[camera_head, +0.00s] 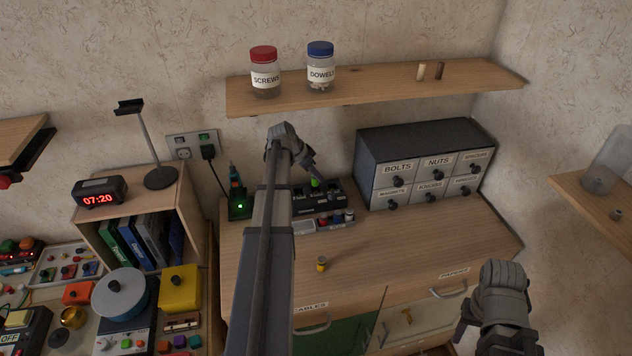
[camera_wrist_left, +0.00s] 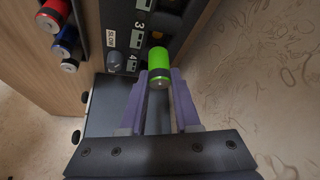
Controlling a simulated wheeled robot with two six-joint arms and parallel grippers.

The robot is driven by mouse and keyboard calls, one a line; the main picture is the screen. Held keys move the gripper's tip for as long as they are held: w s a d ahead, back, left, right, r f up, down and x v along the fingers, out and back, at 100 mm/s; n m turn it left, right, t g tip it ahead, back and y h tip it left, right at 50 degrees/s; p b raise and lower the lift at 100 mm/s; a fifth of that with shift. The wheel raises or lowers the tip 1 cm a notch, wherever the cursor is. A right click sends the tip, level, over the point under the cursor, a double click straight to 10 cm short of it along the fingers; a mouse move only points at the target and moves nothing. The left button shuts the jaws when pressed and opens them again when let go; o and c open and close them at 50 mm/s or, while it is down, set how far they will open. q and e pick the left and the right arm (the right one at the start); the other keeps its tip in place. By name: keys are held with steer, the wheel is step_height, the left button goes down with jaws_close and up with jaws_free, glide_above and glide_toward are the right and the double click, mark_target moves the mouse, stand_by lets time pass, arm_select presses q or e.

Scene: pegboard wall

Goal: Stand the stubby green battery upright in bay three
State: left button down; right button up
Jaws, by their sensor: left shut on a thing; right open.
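The stubby green battery (camera_head: 315,183) is at the tip of my left gripper (camera_head: 316,178), over the dark charger (camera_head: 334,194) on the workbench. In the left wrist view, the battery (camera_wrist_left: 158,66) sits between the purple fingertips (camera_wrist_left: 160,80), which are shut on it, with one end face toward the camera. It is by the charger's labels 3 and 4 (camera_wrist_left: 136,40); I cannot tell whether it touches a bay. My arm hides part of the charger in the head view. My right gripper (camera_head: 494,338) is open and empty at the lower right.
A yellow-and-dark battery (camera_head: 321,264) stands on the bench. A drawer cabinet (camera_head: 425,165) is right of the charger. A shelf (camera_head: 375,87) with jars overhangs behind. The bench's right part is clear.

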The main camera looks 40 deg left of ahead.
mark_target(313, 181)
arm_select(q)
steer(key=shift+w+f+b, duration=0.15)
steer(key=shift+f+b, duration=1.65)
steer(key=shift+f+b, duration=0.3)
steer(key=shift+d+f, duration=0.1)
steer(key=shift+s+f+b, duration=0.1)
steer(key=shift+s+b, duration=0.1)
steer(key=shift+b, duration=0.15)
steer(key=shift+d, duration=0.1)
